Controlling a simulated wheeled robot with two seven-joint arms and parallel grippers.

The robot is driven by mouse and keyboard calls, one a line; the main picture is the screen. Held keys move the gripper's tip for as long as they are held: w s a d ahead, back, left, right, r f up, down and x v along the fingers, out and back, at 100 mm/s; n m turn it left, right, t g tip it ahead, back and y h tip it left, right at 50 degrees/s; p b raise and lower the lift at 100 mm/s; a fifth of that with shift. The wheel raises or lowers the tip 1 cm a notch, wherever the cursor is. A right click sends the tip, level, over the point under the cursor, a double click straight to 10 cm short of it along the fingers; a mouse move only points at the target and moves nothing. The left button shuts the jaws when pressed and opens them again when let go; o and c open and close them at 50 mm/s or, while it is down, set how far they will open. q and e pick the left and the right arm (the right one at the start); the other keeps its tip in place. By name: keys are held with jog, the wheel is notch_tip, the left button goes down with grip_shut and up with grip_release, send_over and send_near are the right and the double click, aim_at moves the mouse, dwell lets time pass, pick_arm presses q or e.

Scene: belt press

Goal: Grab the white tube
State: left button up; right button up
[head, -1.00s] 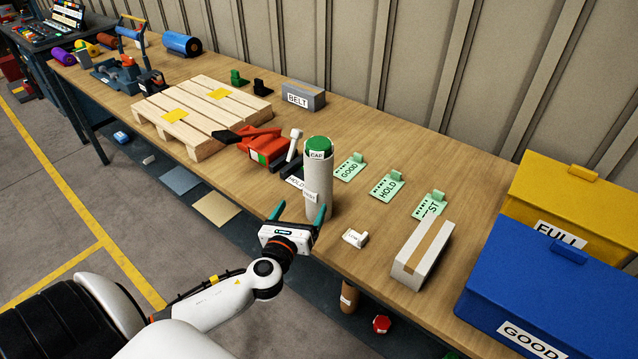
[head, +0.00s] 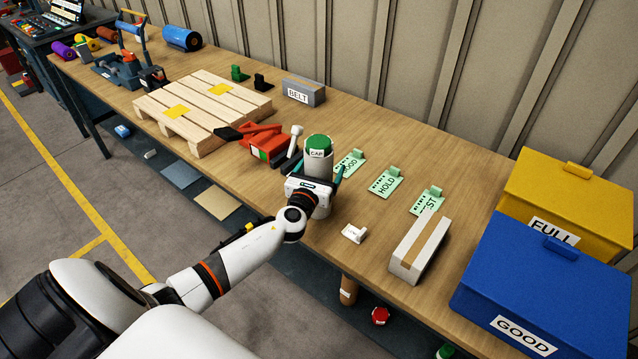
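The fingers look open around the tube, and contact is not clear. My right gripper is not in view.
A red tool (head: 268,147) and a wooden pallet (head: 205,105) lie to the left. Green cards, including HOLD (head: 385,184), lie behind. A small white piece (head: 354,233), a taped box (head: 420,248) and a blue GOOD bin (head: 540,285) are to the right.

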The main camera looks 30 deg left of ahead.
aim_at(321, 137)
pick_arm(q)
jog(key=shift+w, duration=0.1)
jog(key=shift+c, duration=1.3)
jog(key=c, duration=1)
notch_tip(321, 137, up, 10)
jog(key=p, duration=0.3)
jog(key=shift+r, duration=0.1)
